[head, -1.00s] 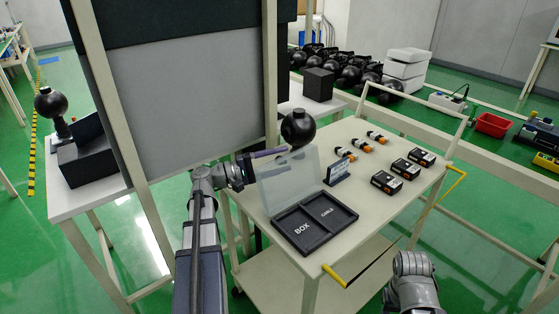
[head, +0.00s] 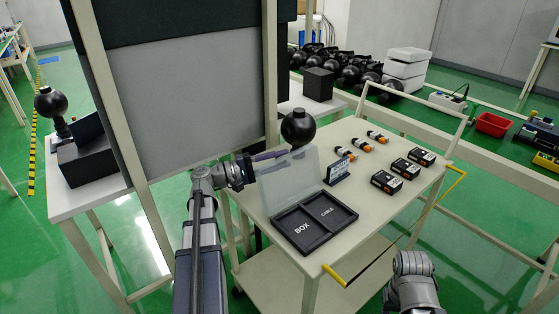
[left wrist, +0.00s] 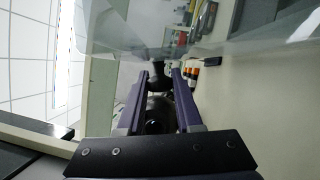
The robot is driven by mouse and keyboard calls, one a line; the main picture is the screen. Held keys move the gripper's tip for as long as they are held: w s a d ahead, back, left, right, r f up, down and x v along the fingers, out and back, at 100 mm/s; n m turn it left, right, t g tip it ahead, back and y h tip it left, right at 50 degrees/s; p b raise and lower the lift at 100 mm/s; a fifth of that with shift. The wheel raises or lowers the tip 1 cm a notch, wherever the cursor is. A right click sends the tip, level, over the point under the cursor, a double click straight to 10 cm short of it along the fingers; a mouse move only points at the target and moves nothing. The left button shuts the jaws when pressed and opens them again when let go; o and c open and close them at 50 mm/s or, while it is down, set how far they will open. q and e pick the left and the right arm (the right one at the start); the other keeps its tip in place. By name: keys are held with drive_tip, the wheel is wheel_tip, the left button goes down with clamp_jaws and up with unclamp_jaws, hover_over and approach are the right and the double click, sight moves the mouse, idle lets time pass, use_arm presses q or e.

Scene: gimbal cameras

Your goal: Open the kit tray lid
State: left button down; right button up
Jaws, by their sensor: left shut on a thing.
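The kit tray (head: 314,249) is a black tray on the cart top with two compartments, marked BOX and CABLE. Its clear lid (head: 291,183) stands raised, tilted up at the tray's back edge. My left gripper (head: 276,153), with purple fingers, is at the lid's upper left edge and is shut on it. In the left wrist view the fingers (left wrist: 158,78) reach toward the see-through lid (left wrist: 130,28), which spans the top of the picture. The exact contact is hard to see. A grey part of my right arm shows at the lower right of the head view; its fingers do not.
A black ball (head: 298,128) stands close behind the lid. A frame post (head: 270,75) rises behind my left gripper.

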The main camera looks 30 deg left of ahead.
sight(290, 160)
idle(0.8)
use_arm(q)
drive_tip(key=shift+s+d+r+p, duration=0.15)
drive_tip(key=shift+r+p, duration=0.1)
drive_tip(key=shift+p, duration=0.15)
drive_tip(key=d+m+p, duration=0.1)
drive_tip(key=s+d+r+m+p, duration=0.1)
drive_tip(key=d+r+m+g+p, duration=0.1)
drive_tip(key=d+p, duration=0.1)
drive_tip(key=shift+s+y, duration=0.25)
drive_tip(key=shift+y, duration=0.05)
drive_tip(key=shift+a, duration=0.1)
drive_tip(key=c, duration=0.6)
unclamp_jaws()
